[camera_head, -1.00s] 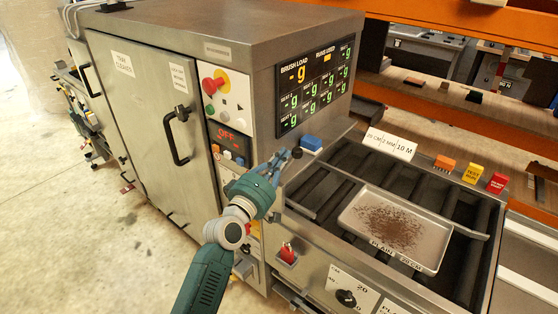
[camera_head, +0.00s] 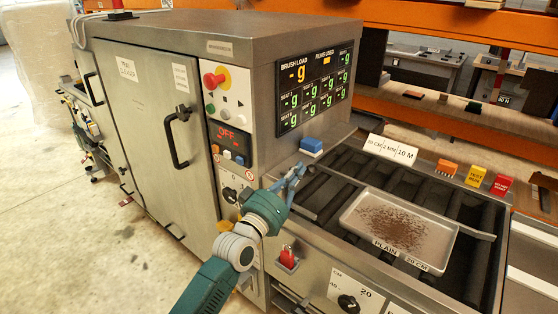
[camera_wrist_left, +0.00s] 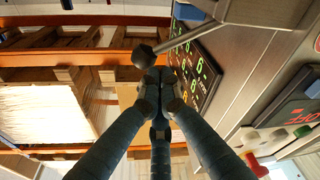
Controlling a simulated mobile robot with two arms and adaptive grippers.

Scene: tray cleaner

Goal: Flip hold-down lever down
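The hold-down lever shows in the left wrist view as a slim metal rod with a dark ball knob (camera_wrist_left: 144,56). My left gripper (camera_wrist_left: 155,80) has its fingers drawn together right at the knob, seemingly touching it; I see no clear grasp around it. In the head view my left gripper (camera_head: 294,174) is at the machine's right side, below the blue block, and the knob cannot be made out there. A metal tray (camera_head: 448,240) with brown crumbs lies on the dark rollers to the right. My right gripper is not in view.
The steel tray cleaner (camera_head: 150,80) stands left, with a display (camera_head: 315,85) and a red stop button (camera_head: 210,80). A blue block (camera_head: 312,145), a red switch (camera_head: 287,257) and a black knob (camera_head: 348,303) are near my arm. Coloured blocks (camera_head: 475,175) line the back rail.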

